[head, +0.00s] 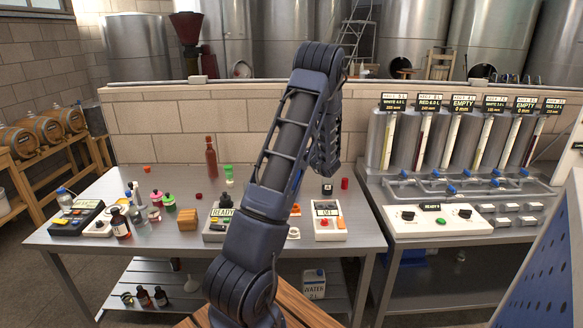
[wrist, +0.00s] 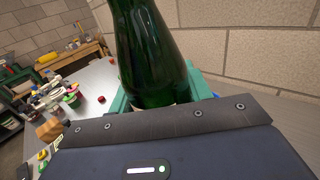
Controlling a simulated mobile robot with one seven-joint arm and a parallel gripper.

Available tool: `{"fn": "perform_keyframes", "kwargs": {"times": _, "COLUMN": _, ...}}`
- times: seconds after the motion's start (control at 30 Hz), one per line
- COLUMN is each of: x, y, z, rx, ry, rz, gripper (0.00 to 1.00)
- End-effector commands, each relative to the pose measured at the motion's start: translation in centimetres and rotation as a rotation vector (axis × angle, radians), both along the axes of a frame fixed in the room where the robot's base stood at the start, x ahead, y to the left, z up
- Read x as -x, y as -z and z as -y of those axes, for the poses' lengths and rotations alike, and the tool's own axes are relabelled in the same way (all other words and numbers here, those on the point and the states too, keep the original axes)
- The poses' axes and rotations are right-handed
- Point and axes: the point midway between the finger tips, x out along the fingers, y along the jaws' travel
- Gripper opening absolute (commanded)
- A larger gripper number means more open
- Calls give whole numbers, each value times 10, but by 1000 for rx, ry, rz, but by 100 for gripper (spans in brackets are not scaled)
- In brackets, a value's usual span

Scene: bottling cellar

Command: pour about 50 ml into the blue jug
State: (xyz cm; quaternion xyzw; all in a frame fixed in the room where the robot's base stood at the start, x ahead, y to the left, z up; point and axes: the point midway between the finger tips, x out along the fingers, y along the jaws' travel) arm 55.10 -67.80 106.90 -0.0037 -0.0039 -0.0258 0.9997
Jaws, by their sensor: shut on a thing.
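My gripper (wrist: 160,88) shows in the wrist view, its green fingers shut around a dark green glass bottle (wrist: 150,45). The bottle's upper end runs out of the top of that view, and its lower part is hidden behind the gripper body. A pale label edge shows low on the glass. In the head view my raised arm hides the gripper and bottle. I cannot make out a blue jug in either view. A small blue patch shows beside the right finger in the wrist view, too little to identify.
The steel table (head: 105,210) holds small bottles, a red bottle (head: 211,158), an orange-brown block (head: 187,220) and devices, including a white box with a red button (head: 327,222). A brick wall (head: 190,130) stands behind. At right, a counter carries several gauged tanks (head: 425,150).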

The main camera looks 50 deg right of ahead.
Motion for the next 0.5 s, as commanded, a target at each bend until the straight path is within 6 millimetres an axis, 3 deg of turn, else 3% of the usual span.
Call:
{"fn": "perform_keyframes", "kwargs": {"times": 0.2, "x": -41, "y": -1, "z": -22, "rx": -3, "ry": -4, "rz": -2, "gripper": 14}}
{"fn": "perform_keyframes", "kwargs": {"times": 0.5, "x": -72, "y": -2, "z": -41, "rx": -7, "ry": -6, "rz": -8, "gripper": 14}}
